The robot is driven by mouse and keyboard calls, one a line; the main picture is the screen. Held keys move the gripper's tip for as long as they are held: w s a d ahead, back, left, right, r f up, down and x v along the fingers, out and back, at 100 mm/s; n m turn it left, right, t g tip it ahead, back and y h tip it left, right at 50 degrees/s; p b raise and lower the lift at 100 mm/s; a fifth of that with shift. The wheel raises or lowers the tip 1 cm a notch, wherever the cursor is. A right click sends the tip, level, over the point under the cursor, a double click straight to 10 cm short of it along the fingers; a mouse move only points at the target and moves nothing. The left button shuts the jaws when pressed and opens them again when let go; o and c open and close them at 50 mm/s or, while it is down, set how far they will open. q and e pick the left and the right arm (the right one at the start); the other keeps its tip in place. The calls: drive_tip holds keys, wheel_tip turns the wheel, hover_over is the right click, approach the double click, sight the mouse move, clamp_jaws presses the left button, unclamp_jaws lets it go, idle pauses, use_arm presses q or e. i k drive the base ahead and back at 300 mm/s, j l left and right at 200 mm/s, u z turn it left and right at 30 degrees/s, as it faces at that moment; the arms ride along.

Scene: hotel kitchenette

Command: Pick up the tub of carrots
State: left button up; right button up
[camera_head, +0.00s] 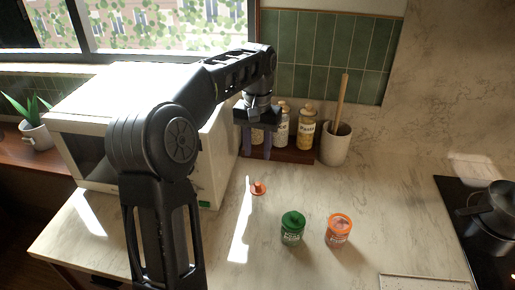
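A small tub with an orange rim and a label (339,231), likely the tub of carrots, stands upright on the marble counter (390,195). Its label is too small to read. A green-topped tub (292,229) stands just left of it, apart from it. My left gripper (257,155) points down above the back of the counter, in front of the bottles. Its two fingers are apart with nothing seen between them. It is behind and to the left of both tubs, well clear of them. My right gripper is not in view.
A small orange object (259,188) lies below my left gripper. Bottles (307,128) stand on a dark tray by a white crock (336,146) with a wooden utensil. A microwave (207,165) is at left, a pot (492,212) on the hob at right. Counter around the tubs is clear.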

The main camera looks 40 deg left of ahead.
sight(339, 226)
drive_tip(key=k+l, duration=0.6)
drive_tip(key=l, duration=0.15)
drive_tip(key=k+l, duration=0.55)
drive_tip(key=l, duration=0.15)
